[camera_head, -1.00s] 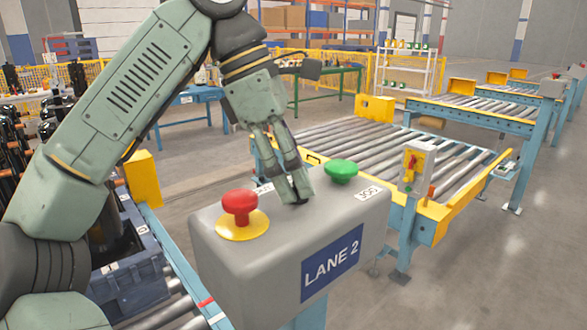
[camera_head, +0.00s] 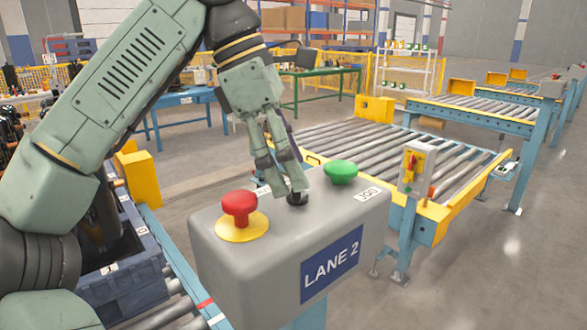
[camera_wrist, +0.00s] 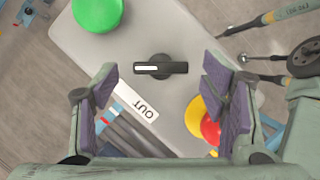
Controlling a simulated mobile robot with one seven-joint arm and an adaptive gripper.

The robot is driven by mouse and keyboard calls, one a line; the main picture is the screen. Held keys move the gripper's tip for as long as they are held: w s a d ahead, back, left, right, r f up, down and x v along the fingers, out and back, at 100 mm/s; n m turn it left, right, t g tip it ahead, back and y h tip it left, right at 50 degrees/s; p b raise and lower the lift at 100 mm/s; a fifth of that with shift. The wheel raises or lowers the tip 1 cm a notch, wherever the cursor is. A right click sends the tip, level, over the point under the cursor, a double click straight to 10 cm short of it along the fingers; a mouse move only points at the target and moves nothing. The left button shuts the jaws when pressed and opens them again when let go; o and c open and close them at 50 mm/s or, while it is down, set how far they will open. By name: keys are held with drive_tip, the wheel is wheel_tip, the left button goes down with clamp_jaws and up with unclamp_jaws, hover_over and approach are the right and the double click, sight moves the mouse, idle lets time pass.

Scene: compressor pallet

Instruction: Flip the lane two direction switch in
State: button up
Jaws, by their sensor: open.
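The lane two control box (camera_head: 285,245) is grey with a blue LANE 2 label. Its direction switch is a black rotary knob (camera_wrist: 161,67) with a white mark, between the green and red buttons. In the head view the knob (camera_head: 297,198) shows just below my fingertips. My gripper (camera_head: 290,188) is over the box from behind. In the wrist view my gripper (camera_wrist: 163,88) is open, with a purple-padded finger on each side of the knob's position and clear space between. An OUT label (camera_wrist: 144,109) lies beside the knob. Whether a finger touches the knob I cannot tell.
A red mushroom button (camera_head: 240,205) on a yellow ring stands left of the knob. A green button (camera_head: 341,171) stands to its right, with a JOG label (camera_head: 367,194) beside it. A roller conveyor (camera_head: 400,150) lies behind the box. A blue crate (camera_head: 125,270) with bottles is at left.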

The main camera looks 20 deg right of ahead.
drive_tip(key=shift+v, duration=2.95)
